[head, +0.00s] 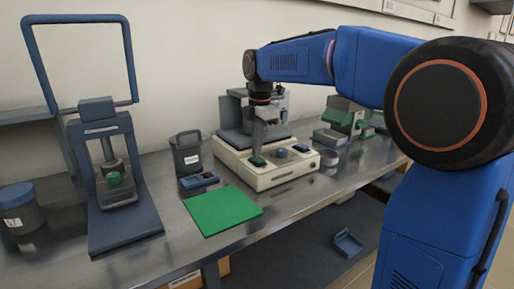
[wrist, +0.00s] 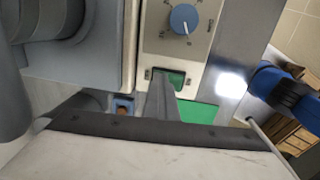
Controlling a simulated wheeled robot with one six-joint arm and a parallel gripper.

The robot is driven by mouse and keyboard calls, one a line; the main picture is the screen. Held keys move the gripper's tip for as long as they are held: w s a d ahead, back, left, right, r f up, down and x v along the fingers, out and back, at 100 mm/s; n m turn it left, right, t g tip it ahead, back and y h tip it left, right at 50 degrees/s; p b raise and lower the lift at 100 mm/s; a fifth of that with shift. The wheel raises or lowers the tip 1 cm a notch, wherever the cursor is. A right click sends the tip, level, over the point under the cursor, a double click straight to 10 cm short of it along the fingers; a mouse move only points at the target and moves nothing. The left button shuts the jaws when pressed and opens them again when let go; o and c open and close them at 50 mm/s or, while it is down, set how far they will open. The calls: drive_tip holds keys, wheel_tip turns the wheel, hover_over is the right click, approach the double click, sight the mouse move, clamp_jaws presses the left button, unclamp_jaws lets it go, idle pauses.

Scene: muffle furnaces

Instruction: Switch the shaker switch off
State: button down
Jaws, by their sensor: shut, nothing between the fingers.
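The shaker (head: 285,177) is a cream-based device with a grey upper part on the bench. Its front panel has a green rocker switch (head: 257,161), a round blue knob (head: 282,153) and a dark switch (head: 301,148). My gripper (head: 258,148) is shut and empty, pointing down just above the green switch. In the wrist view the finger tips (wrist: 160,76) overlap the left part of the green switch (wrist: 177,78); whether they touch it is unclear. The blue knob (wrist: 183,19) is clear of them. The switch's tilt is hard to tell.
A blue-framed stand (head: 120,190) is farther left. A green-and-grey device (head: 345,117) stands on the right.

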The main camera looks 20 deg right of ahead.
sight(263, 162)
drive_tip(key=shift+s+f, duration=0.1)
drive_tip(key=shift+f, duration=0.05)
drive_tip(key=shift+s+d, duration=0.25)
drive_tip(key=shift+s, duration=0.45)
drive_tip(key=shift+r, duration=0.5)
wheel_tip(263, 162, up, 13)
drive_tip(key=s, duration=0.1)
drive_tip(key=shift+s+d, duration=0.35)
drive_tip(key=shift+s, duration=0.05)
